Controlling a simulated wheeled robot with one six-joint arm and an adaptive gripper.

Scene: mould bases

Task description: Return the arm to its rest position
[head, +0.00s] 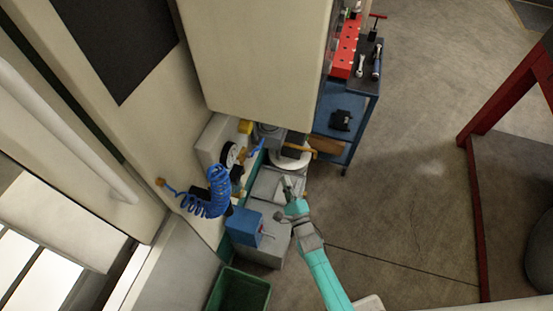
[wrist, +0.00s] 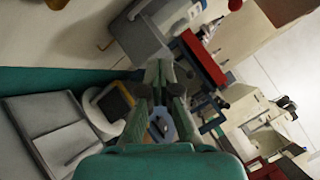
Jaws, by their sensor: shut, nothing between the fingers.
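My arm shows in the head view as a teal and grey arm reaching up from the lower right. My gripper (head: 288,186) is at its end, over or beside a grey surface next to the machine. I cannot tell its height above that surface. In the wrist view my gripper (wrist: 159,72) points up the picture, with its fingertips together and nothing visible held between them.
A large cream cabinet (head: 255,60) stands above the work area. A blue coiled hose (head: 208,198), a blue box (head: 244,226) and a green bin (head: 240,291) are left of my arm. A blue cart (head: 336,125) with tools stands behind. Floor (head: 400,200) is open to the right.

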